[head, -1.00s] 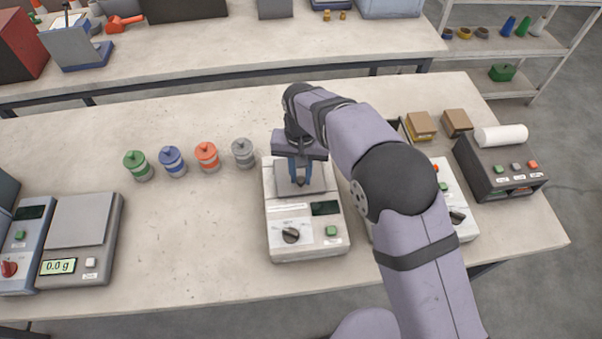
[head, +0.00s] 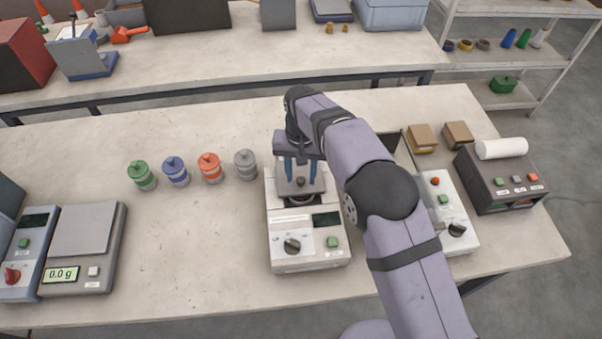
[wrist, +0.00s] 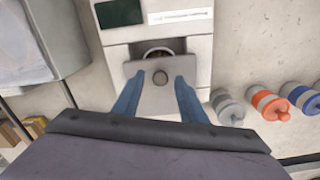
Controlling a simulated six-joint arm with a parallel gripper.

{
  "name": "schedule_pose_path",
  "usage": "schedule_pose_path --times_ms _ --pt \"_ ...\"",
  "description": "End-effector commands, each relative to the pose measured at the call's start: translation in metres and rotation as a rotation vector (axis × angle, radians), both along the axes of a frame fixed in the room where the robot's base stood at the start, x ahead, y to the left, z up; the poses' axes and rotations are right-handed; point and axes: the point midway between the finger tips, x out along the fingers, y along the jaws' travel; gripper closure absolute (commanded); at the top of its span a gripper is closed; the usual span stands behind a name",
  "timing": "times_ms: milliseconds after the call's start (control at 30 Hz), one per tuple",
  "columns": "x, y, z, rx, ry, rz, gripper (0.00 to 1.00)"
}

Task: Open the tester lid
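The tester (head: 308,250) is a white box with a dark screen, a black dial and a green button. A dark round well (head: 302,199) shows at the lid's front edge. My gripper (head: 300,178) is over the lid with its blue fingers apart. The well (wrist: 158,52) is partly covered by the lid (wrist: 157,98).
Several lidded jars, including a grey one (head: 246,164), stand left of the tester. Another white device (head: 455,215) stands close on its right, partly behind my arm. A scale (head: 83,245) is at the far left. The bench between scale and tester is clear.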

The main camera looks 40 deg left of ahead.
Motion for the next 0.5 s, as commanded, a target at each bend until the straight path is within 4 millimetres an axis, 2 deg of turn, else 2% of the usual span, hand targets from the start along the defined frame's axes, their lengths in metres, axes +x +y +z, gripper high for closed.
schedule_pose_path --times_ms 267,500 --pt "0.0 0.0 0.002 0.0 0.0 0.001 0.62" --pt "0.0 0.001 0.026 0.004 -0.002 0.0 0.62"
